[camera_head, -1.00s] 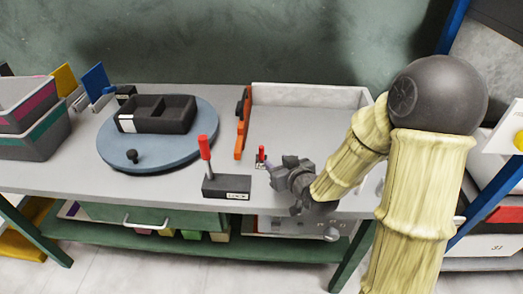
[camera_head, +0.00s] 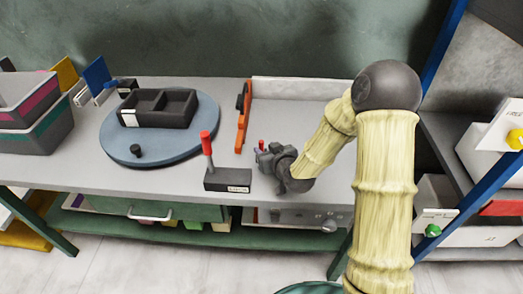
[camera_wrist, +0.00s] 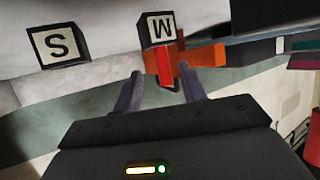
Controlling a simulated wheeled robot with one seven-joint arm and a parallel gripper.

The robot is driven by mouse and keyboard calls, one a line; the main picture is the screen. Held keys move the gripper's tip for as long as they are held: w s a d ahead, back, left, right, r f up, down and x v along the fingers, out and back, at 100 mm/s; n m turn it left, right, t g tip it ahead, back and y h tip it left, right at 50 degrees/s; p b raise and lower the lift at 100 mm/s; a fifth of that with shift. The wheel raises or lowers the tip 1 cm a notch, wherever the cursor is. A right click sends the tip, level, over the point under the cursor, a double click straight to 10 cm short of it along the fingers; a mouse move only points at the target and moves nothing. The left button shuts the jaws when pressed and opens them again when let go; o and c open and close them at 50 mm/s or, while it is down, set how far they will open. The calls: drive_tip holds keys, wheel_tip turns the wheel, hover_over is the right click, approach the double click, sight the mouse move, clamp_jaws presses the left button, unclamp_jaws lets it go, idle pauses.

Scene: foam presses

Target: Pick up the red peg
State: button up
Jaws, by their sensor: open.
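A small red peg (camera_head: 261,144) stands on the table just beyond my gripper (camera_head: 263,154), which partly covers its lower part in the head view. In the wrist view the red peg (camera_wrist: 165,70) shows between the two purple-grey fingers, beside a dark block with a white letter label (camera_wrist: 161,29). My gripper is open, with a finger on each side of the peg in that view. I cannot tell whether either finger touches it.
A dark block with a red lever (camera_head: 207,150) stands left of my gripper. An orange bar (camera_head: 242,118) lies behind, beside a pale tray (camera_head: 300,84). A blue turntable (camera_head: 118,145) carries a black divided box (camera_head: 172,107). A block lettered S (camera_wrist: 60,45) shows in the wrist view.

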sight(263, 147)
drive_tip(key=shift+a+p+x, duration=0.15)
drive_tip(key=shift+p+x, duration=0.05)
drive_tip(key=shift+x, duration=1.1)
drive_tip(key=shift+a+p+x, duration=0.15)
drive_tip(key=shift+x, duration=1.2)
drive_tip(key=shift+r, duration=0.2)
clamp_jaws()
